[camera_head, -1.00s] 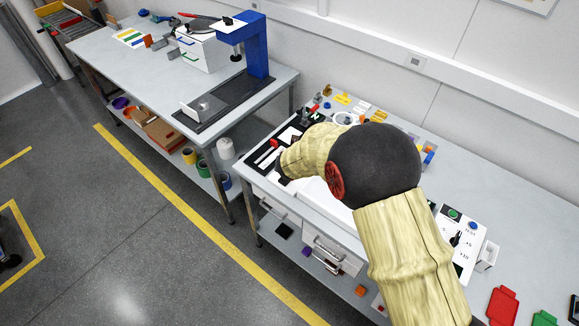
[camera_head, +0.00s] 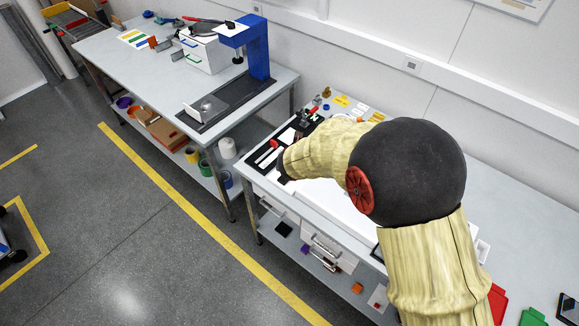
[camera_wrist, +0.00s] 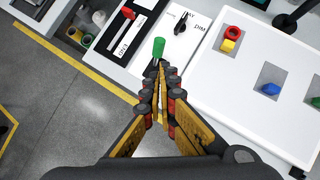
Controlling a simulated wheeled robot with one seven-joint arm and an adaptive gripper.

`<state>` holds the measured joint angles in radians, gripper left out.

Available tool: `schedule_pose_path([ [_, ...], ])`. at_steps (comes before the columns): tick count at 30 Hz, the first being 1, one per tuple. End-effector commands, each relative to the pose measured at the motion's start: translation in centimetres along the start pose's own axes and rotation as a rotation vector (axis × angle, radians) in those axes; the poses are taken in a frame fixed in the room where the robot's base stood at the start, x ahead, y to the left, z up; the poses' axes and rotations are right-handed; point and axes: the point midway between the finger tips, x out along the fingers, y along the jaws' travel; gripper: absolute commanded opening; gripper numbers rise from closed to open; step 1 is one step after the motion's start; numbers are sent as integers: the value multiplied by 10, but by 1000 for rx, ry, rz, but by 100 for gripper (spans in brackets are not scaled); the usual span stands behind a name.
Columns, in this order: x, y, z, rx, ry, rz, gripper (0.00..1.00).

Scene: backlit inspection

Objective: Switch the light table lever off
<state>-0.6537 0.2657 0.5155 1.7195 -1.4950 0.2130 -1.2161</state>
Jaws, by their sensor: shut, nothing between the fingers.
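The light table (camera_wrist: 222,78) is a bright white panel at the right of the wrist view, with small coloured parts on it. To its left is a control strip. It carries a green upright handle (camera_wrist: 159,47), a black dial (camera_wrist: 181,25) marked MAX and DIM, and a red knob (camera_wrist: 128,12) by a white slot. I cannot tell for sure which one is the lever. My gripper (camera_wrist: 160,66) is shut and empty, its tips close to the green handle; contact is unclear. In the head view my arm hides the handle and much of the panel.
The bench's front edge and grey floor lie left of my gripper. Red (camera_wrist: 232,33), yellow (camera_wrist: 228,46) and blue (camera_wrist: 270,89) parts lie on the panel. A second bench (camera_head: 150,85) with a blue stand (camera_head: 257,48) is at the back left.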

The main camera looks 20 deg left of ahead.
Motion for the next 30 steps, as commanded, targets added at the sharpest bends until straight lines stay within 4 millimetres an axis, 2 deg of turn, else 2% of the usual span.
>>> schedule_pose_path([
  [1,-9,-1,4,2,-2,1,0],
  [7,-24,-4,8,1,0,0,0],
  [25,-25,-4,7,3,0,0,0],
  [30,-25,-10,9,105,-7,-22,0],
])
